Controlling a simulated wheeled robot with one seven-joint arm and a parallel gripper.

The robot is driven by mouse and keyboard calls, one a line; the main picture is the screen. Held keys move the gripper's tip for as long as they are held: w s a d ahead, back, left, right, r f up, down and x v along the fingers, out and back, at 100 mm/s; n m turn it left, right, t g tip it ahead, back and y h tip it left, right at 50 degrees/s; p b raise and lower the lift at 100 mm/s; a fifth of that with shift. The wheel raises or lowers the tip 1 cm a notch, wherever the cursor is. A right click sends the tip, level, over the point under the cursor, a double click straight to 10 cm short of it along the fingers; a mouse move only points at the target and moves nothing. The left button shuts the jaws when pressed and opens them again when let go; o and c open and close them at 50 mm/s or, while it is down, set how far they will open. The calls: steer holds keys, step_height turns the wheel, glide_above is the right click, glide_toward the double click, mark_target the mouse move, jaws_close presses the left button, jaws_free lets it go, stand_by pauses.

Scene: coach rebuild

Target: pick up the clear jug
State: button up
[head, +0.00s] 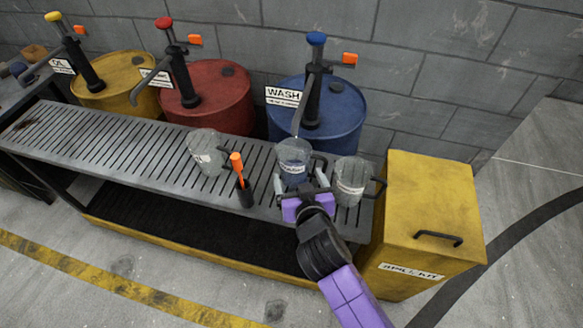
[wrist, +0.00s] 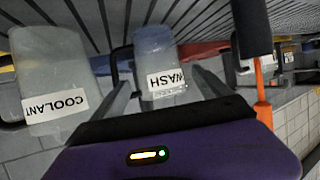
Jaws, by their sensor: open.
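Three see-through jugs with dark handles stand on the slatted bench. The middle jug (head: 293,165) looks bluish, perhaps from liquid or the drum behind it; its label reads WASH in the wrist view (wrist: 158,55). The right jug (head: 349,182) looks greyish and is labelled COOLANT in the wrist view (wrist: 45,75). The left jug (head: 206,152) looks clear; its label is unreadable. My gripper (head: 299,182) is open, with its fingers on either side of the WASH jug; I cannot tell whether they touch it. The fingers also show in the wrist view (wrist: 162,85).
An orange-handled tool in a black holder (head: 246,193) stands left of my gripper. The yellow spill kit box (head: 430,210) is at the bench's right end. Yellow (head: 120,85), red (head: 212,98) and blue (head: 345,115) pump drums stand behind the slatted bench (head: 90,140).

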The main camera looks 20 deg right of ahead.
mark_target(292, 155)
steer(key=shift+x, duration=3.95)
steer(key=shift+d+r, duration=0.1)
steer(key=shift+d, duration=0.05)
steer(key=c, duration=1.6)
steer(key=shift+o, duration=0.2)
steer(key=shift+r, duration=0.1)
